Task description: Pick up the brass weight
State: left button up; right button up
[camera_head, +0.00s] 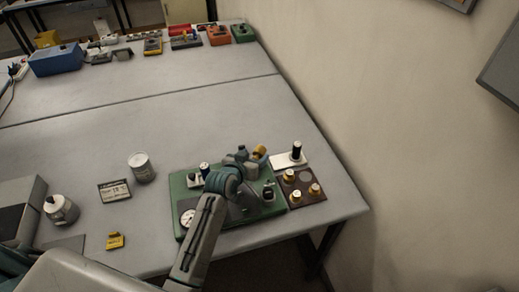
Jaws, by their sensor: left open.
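Several small brass-coloured pieces with pale tops stand on a dark brown board (306,199) near the table's right edge. One brass weight (290,175) is at the back, another (315,189) is at the right, and a third (296,197) is at the front. I cannot tell which the task means. My left gripper (262,193) is over the right part of the green base (185,180), left of the brown board. It is open, small and dark in the view, and appears apart from the brass pieces. My right gripper is not in view.
A white plate with a black upright cylinder (296,151) stands behind the brown board. A yellow-ended piece (260,153) is behind my wrist. A grey can (141,167), meter (114,191) and white bottle (61,209) stand left. The table's middle is clear; a wall is right.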

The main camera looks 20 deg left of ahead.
aim_at(258, 154)
pick_arm(q)
jog(key=shift+w+d, duration=0.25)
jog(key=shift+w, duration=0.05)
jog(key=shift+f+p+x, duration=0.2)
jog(key=shift+p+x, duration=0.25)
jog(key=shift+x, duration=0.7)
jog(key=shift+s+r, duration=0.15)
jog(key=shift+s, duration=0.1)
jog(key=c, duration=0.9)
jog(key=shift+w, duration=0.1)
grip_shut()
